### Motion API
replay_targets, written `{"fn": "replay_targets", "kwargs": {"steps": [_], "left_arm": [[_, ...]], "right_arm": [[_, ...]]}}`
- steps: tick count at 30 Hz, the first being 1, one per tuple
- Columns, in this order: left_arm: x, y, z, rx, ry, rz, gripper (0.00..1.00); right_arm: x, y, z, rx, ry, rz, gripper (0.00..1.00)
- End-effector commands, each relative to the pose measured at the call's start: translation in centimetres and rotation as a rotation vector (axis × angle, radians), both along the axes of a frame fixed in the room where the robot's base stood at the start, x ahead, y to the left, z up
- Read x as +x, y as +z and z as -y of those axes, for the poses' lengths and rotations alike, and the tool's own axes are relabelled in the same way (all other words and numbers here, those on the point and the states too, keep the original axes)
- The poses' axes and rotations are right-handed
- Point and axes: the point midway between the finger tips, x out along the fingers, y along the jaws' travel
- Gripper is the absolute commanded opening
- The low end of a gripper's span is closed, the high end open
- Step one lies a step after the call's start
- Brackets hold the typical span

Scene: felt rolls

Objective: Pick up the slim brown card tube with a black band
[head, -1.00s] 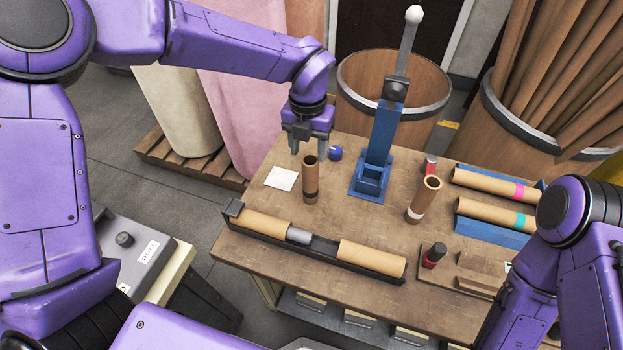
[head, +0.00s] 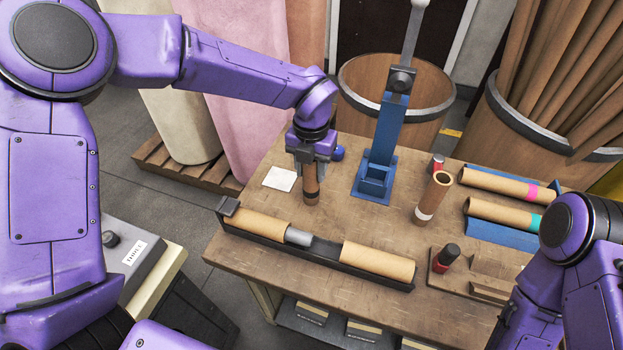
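The slim brown card tube with a black band (head: 311,187) stands upright on the wooden table, left of the blue stand. Its dark band is near its lower end. My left gripper (head: 312,172) points down over it, with a finger on either side of its upper part. The fingers look spread, and I see no clear grip on the tube. The tube's top rim is hidden by the gripper. My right arm is at the lower right, and its fingers do not show clearly.
A black tray (head: 321,251) with tan rolls lies in front of the tube. A white card (head: 279,178) and a blue ball-like thing (head: 339,152) are close by.

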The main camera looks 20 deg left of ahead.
Motion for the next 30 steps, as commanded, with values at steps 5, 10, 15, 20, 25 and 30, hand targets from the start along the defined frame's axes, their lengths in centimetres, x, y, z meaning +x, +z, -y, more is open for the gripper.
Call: {"fn": "replay_targets", "kwargs": {"steps": [5,10,15,20,25,30], "left_arm": [[0.0,0.2,0.0,0.0,0.0,0.0,0.03],[0.0,0.9,0.0,0.0,0.001,-0.001,0.03],[0.0,1.5,0.0,-0.001,0.001,-0.001,0.03],[0.0,2.0,0.0,-0.001,0.0,0.0,0.03],[0.0,2.3,0.0,0.0,0.0,0.0,0.03],[0.0,3.5,0.0,-0.001,0.0,0.0,0.03]], "right_arm": [[0.0,0.2,0.0,0.0,0.0,0.0,0.43],[0.0,0.8,0.0,0.0,0.0,0.0,0.43],[0.0,1.3,0.0,0.0,0.0,0.0,0.43],[0.0,1.7,0.0,0.0,0.0,0.0,0.43],[0.0,1.9,0.0,0.0,0.0,0.0,0.43],[0.0,3.0,0.0,0.0,0.0,0.0,0.43]]}}
